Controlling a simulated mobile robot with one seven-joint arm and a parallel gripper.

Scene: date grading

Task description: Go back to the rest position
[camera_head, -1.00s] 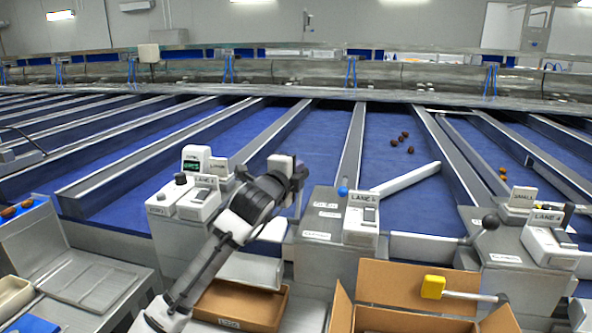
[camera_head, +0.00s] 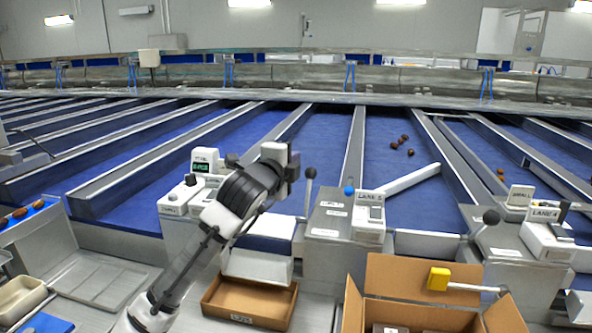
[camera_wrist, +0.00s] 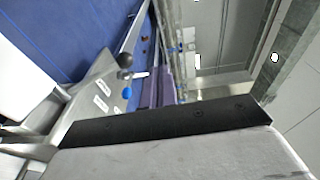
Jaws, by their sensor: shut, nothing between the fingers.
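My gripper (camera_head: 287,163) is at the end of my raised arm in the head view, above the front ends of the lanes, left of the Lane 5 control box (camera_head: 369,216). It is shut and holds nothing. Its fingertips are small and hard to make out. It is clear of the boxes and the belt. In the wrist view a dark bar and a grey surface fill the bottom, and the blue belt (camera_wrist: 60,40) and wall lie beyond.
A brown tray (camera_head: 249,302) lies below my arm. Black-knobbed levers (camera_head: 310,173) (camera_head: 491,217) rise by the lanes. Several dark dates (camera_head: 403,139) lie on a blue belt.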

